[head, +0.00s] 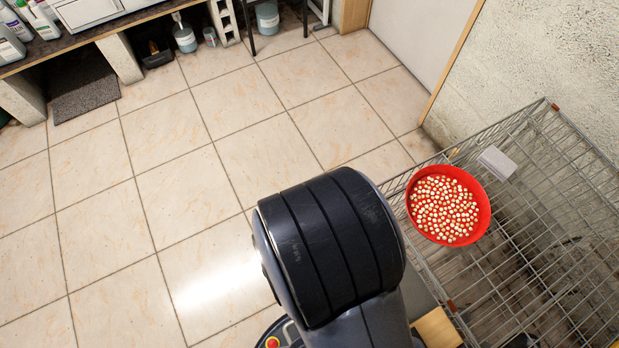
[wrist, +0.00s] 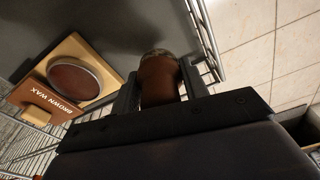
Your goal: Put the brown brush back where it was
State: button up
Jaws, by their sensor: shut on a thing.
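My gripper (wrist: 160,82) shows in the wrist view, shut on the brown brush (wrist: 158,80), with one finger on each side of it. The brush is a rounded brown piece with a greyish far end; its lower part is hidden by the gripper body. To its left is a wooden block (wrist: 68,48) with a round dark brown disc or recess and a brown plate (wrist: 40,105) reading "BROWN WAX". The brush is apart from this block. In the head view my arm hides the gripper and brush.
A grey flat surface (wrist: 125,25) lies behind the brush. Tiled floor (head: 150,220) is open at left; a shelf unit (head: 120,57) stands behind.

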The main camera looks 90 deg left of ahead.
jog(key=shift+f+b, duration=1.25)
jog(key=shift+f, duration=0.9)
jog(key=shift+f+b, duration=0.2)
jog(key=shift+b, duration=0.1)
jog(key=o, duration=1)
jog(key=shift+r, duration=0.15)
jog(key=r+p, duration=0.2)
jog(key=r, duration=0.2)
jog(key=d+r+p, duration=0.1)
jog(key=r+p, duration=0.2)
jog(key=r, duration=0.1)
jog(key=r+p, duration=0.3)
jog(key=r, duration=0.1)
jog(key=shift+w+d, duration=0.15)
jog(key=shift+d, duration=0.05)
